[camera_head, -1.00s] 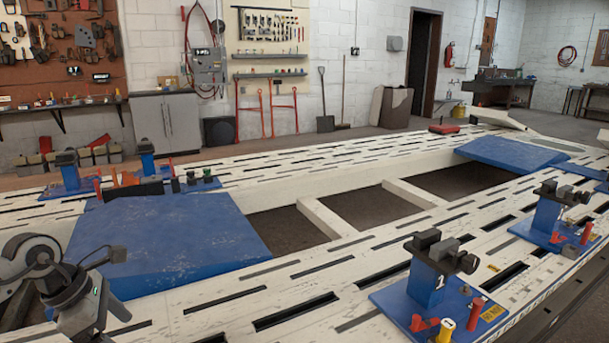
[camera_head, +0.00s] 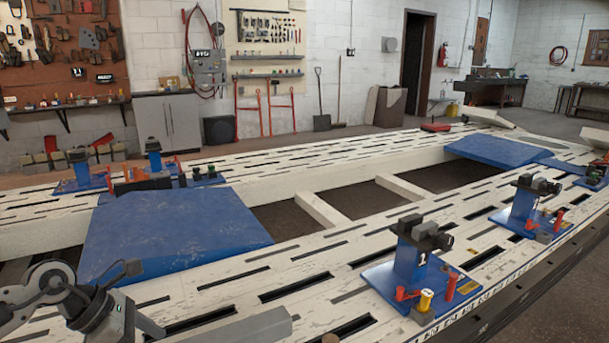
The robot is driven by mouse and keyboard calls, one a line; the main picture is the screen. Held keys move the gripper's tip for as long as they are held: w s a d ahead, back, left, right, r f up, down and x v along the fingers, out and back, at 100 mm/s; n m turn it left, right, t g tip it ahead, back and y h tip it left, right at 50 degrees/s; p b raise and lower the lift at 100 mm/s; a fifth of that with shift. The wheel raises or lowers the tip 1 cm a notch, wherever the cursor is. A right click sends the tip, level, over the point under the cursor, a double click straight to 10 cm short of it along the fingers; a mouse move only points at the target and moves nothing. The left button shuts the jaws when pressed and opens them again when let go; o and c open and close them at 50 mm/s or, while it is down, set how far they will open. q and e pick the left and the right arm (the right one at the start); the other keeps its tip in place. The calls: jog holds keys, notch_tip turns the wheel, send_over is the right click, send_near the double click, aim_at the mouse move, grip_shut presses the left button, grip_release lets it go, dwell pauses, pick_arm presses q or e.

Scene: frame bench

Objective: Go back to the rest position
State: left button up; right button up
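My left arm comes in at the lower left, and its grey wrist and gripper (camera_head: 142,318) show near the bottom edge. The gripper is over the near side of the white slotted frame bench (camera_head: 330,262), in front of the large blue ramp plate (camera_head: 170,232). My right gripper is not in view.
A blue clamp stand (camera_head: 408,262) with red and yellow pieces stands on the bench's near rail, and another stand (camera_head: 522,205) is farther right. A grey bar-like piece (camera_head: 250,328) shows at the bottom edge. Dark openings lie in the bench's middle.

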pick_arm(q)
jog(key=s+d+r+n+t+h+p, duration=0.2)
jog(key=d+r+n+t+h, duration=0.25)
jog(key=d+n, duration=0.45)
jog(key=s+d+r+n+t+h+p, duration=0.25)
jog(key=d+r+n+t+h, duration=0.2)
jog(key=d+n, duration=0.4)
jog(key=s+a+f+n+y+p, duration=0.2)
jog(key=s+f+n+y, duration=0.3)
jog(key=n, duration=0.8)
jog(key=s+a+f+n+y+p, duration=0.2)
jog(key=s+f+n+y, duration=0.3)
jog(key=n, duration=0.9)
notch_tip(320, 180, down, 3)
jog(key=shift+s+f+g+y, duration=0.1)
jog(key=shift+s+g+y, duration=0.2)
jog(key=shift+y, duration=0.8)
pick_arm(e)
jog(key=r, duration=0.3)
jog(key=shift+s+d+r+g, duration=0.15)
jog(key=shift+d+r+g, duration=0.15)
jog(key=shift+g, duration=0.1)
